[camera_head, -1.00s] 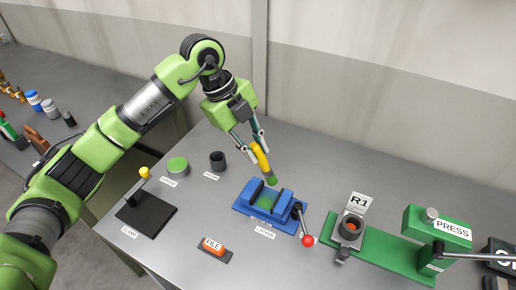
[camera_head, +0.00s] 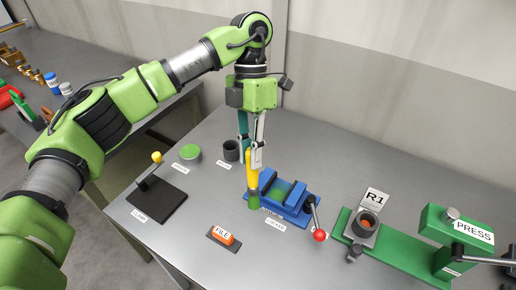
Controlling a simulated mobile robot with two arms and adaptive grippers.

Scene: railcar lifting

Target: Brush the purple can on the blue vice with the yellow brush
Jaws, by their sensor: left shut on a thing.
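My left gripper (camera_head: 250,158) is shut on the yellow brush (camera_head: 252,172) and holds it nearly upright, green end down. The brush's lower end shows in front of the left end of the blue vice (camera_head: 296,207); I cannot tell whether it touches the vice or table. No purple can is visible; part of the vice is hidden behind the brush. My right gripper is not in view.
A black clamp plate (camera_head: 160,208) with a yellow knob, a green round piece (camera_head: 190,152) and a dark cup (camera_head: 231,150) stand to the left. An orange file block (camera_head: 224,236) lies in front. The R1 holder (camera_head: 366,226) and green press (camera_head: 445,235) are at right.

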